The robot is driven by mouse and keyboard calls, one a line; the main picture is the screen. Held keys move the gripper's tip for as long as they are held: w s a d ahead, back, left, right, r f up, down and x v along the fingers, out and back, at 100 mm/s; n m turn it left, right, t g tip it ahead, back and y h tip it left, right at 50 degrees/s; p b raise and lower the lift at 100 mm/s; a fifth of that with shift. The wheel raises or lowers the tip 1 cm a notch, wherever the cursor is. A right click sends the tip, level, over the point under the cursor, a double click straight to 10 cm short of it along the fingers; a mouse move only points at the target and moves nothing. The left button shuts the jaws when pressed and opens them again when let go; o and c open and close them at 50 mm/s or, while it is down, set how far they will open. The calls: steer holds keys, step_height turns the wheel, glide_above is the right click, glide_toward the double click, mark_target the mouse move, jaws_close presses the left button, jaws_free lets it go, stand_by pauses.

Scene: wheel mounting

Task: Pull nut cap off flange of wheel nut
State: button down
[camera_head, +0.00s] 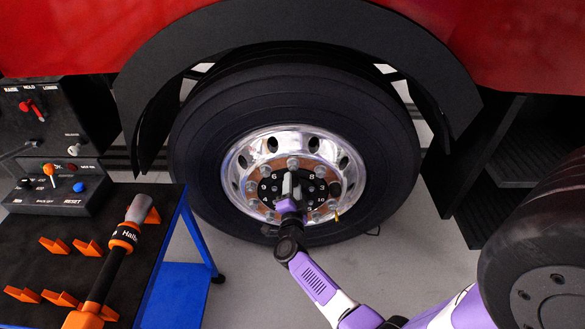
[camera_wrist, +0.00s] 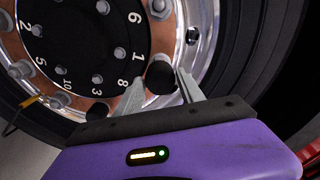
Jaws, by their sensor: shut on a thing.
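A black nut cap (camera_wrist: 160,77) sits between the two grey fingers of my gripper (camera_wrist: 162,88) in the wrist view, near the number 1 on the hub. My gripper is shut on this cap. I cannot tell whether the cap still touches the flange of its wheel nut, as the cap hides what is behind it. In the head view my gripper (camera_head: 291,184) is in front of the middle of the wheel (camera_head: 282,132) and covers part of the hub. The held cap cannot be made out there.
Another dark cap (camera_wrist: 97,111) shows at the wheel's copper-coloured ring. Several bare silver nuts (camera_wrist: 20,70) surround the hub. A cart (camera_head: 150,235) at the left bears a black and orange tool (camera_head: 112,255). A black step (camera_head: 500,150) stands right of the wheel.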

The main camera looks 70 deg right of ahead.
steer(key=shift+p+v, duration=0.6)
steer(key=shift+v, duration=0.9)
